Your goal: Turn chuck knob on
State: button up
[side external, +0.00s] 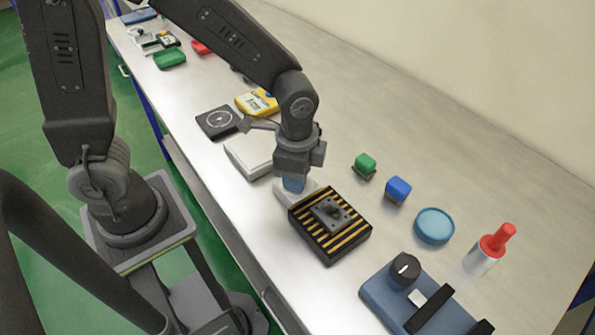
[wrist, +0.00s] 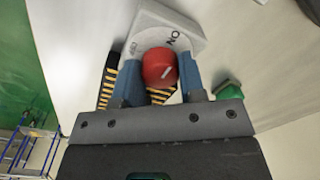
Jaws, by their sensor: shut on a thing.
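The chuck knob (wrist: 158,66) is red with a short white pointer line. It stands on a pale grey base (wrist: 151,16) that bears an "ON" mark and a second mark, likely "OFF", on its dial. My gripper (wrist: 161,78) has its blue fingers on either side of the knob and is shut on it. In the side external view my gripper (side external: 293,184) reaches down onto the pale base (side external: 284,195), and the knob is hidden there. The base adjoins a black block with yellow stripes (side external: 334,252), which carries a small grey plate (side external: 331,213).
A white box (side external: 247,156), a black square device (side external: 217,121) and a yellow meter (side external: 258,102) lie behind. A green block (side external: 365,164), blue block (side external: 398,189), blue round dish (side external: 434,227), red-capped bottle (side external: 489,250) and blue device with black knob (side external: 380,293) lie to the right.

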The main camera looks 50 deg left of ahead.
jog(key=o, duration=0.9)
jog(key=r, duration=1.3)
jog(key=shift+s+d+r, duration=0.15)
jog(key=shift+s+r, duration=0.05)
jog(key=shift+r, duration=0.2)
jog(key=s+a+n+t, duration=0.1)
jog(key=s+a+n, duration=0.1)
jog(key=a+n, duration=0.1)
jog(key=s+a+r+n+t, duration=0.1)
jog(key=s+a+n+t, duration=0.1)
jog(key=s+a+n, duration=0.1)
jog(key=s+a+r+n+t, duration=0.1)
jog(key=s+a+n+t, duration=0.1)
jog(key=s+a+n, duration=0.1)
jog(key=shift+s+n, duration=0.15)
jog(key=shift+n, duration=0.55)
